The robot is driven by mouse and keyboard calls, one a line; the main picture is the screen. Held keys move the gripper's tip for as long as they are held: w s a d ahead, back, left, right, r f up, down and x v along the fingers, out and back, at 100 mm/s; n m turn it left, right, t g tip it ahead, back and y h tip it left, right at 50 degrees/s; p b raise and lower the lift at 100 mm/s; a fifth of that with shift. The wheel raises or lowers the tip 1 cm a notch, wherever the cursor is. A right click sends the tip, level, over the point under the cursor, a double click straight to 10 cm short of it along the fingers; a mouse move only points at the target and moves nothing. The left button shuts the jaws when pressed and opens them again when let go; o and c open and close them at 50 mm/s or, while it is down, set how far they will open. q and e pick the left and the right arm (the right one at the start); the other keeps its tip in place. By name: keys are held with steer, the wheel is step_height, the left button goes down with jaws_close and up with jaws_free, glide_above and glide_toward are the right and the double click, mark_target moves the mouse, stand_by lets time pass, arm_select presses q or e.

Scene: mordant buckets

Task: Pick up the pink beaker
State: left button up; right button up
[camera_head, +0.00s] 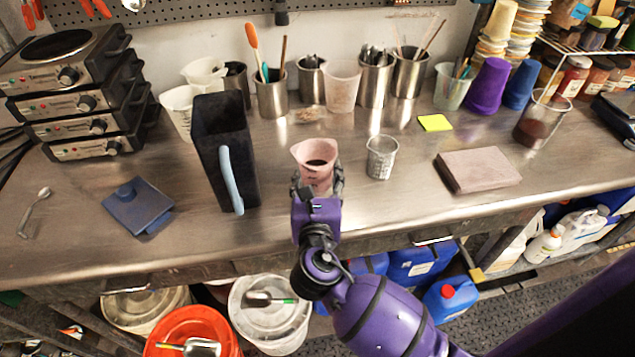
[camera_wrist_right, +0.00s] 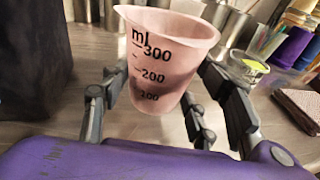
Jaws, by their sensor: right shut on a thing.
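The pink beaker (camera_head: 313,158) is near the middle of the steel bench, with dark contents inside. In the right wrist view the pink beaker (camera_wrist_right: 166,55) shows black volume marks and looks upright. My right gripper (camera_head: 318,188) reaches in from the front and is shut on the pink beaker. In the right wrist view its fingers (camera_wrist_right: 150,105) stand on both sides of the lower part of the beaker. I cannot tell whether the beaker's base touches the bench. My left gripper is in neither view.
A tall black container (camera_head: 225,150) with a blue handle stands left of the beaker. A clear beaker (camera_head: 381,160) stands close on the right. A brownish block (camera_head: 478,169) lies farther right. Steel cups (camera_head: 271,98) line the back. Bare bench lies between the block and clear beaker.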

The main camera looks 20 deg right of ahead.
steer(key=s+r, duration=0.2)
steer(key=r, duration=0.1)
steer(key=s+a+r, duration=0.1)
steer(key=r, duration=0.1)
steer(key=shift+s+a+p, duration=0.1)
steer(key=shift+s+p, duration=0.25)
steer(key=shift+s, duration=0.05)
glide_toward(318, 170)
steer(key=shift+s+a+r, duration=0.1)
steer(key=shift+s+r, duration=0.3)
steer(key=shift+r, duration=0.25)
steer(key=shift+s+r, duration=0.35)
steer(key=shift+r, duration=0.35)
